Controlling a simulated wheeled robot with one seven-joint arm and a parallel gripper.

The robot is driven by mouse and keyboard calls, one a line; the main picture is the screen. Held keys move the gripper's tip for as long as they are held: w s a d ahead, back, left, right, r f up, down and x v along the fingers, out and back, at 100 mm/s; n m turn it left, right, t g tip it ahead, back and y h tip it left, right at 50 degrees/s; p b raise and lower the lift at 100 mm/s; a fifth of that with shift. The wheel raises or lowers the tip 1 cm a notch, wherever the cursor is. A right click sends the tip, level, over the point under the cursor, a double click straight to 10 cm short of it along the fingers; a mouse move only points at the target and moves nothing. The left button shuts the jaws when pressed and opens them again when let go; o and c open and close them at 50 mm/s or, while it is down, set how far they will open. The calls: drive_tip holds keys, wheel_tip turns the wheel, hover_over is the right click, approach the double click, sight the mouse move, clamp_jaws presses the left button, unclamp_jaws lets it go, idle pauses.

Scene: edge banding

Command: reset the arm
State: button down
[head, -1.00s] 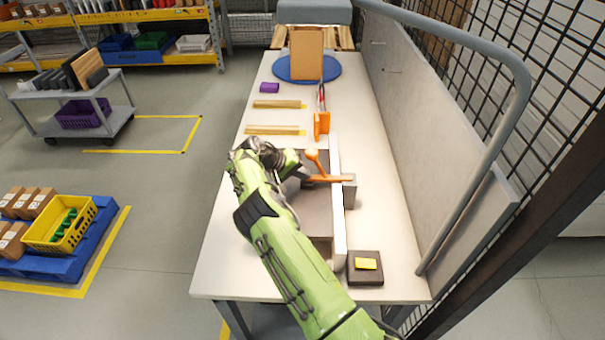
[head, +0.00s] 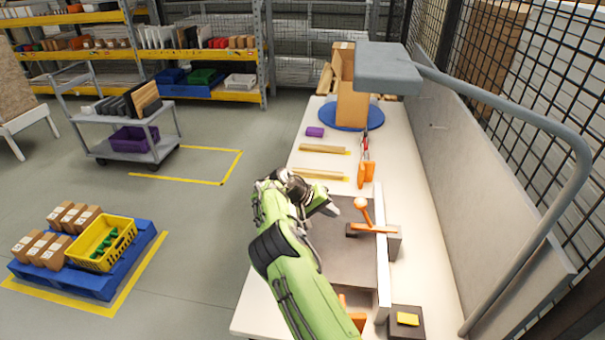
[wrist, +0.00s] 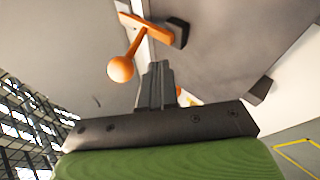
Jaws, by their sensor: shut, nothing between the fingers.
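My green arm reaches from the bottom of the head view over the left side of the white workbench (head: 262,312). My gripper (head: 334,209) is above the grey panel (head: 345,250), left of the orange ball-ended lever (head: 370,222). In the wrist view my gripper (wrist: 156,70) shows its dark fingers together, with nothing between them. The orange lever (wrist: 122,68) is beyond the fingertips there, apart from them. My arm hides part of the panel.
A dark block with a yellow top (head: 407,320) sits at the near right of the bench. A grey board and mesh fence (head: 470,180) border the right.

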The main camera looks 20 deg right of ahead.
drive_tip(key=s+a+r+m+t+y+b, duration=0.15)
drive_tip(key=s+r+y, duration=0.45)
drive_tip(key=s+r, duration=0.95)
drive_tip(key=s+a+n+t+y, duration=0.1)
drive_tip(key=s+a, duration=0.3)
drive_tip(key=s, duration=0.4)
drive_tip(key=s+a+n+t+y+b, duration=0.1)
drive_tip(key=s+a, duration=0.2)
drive_tip(key=s, duration=0.5)
drive_tip(key=s+a+r+n+t+y, duration=0.1)
drive_tip(key=s+a, duration=0.3)
drive_tip(key=s, duration=0.4)
drive_tip(key=shift+a+n+t, duration=0.3)
drive_tip(key=shift+n+t, duration=0.05)
drive_tip(key=shift+t, duration=0.1)
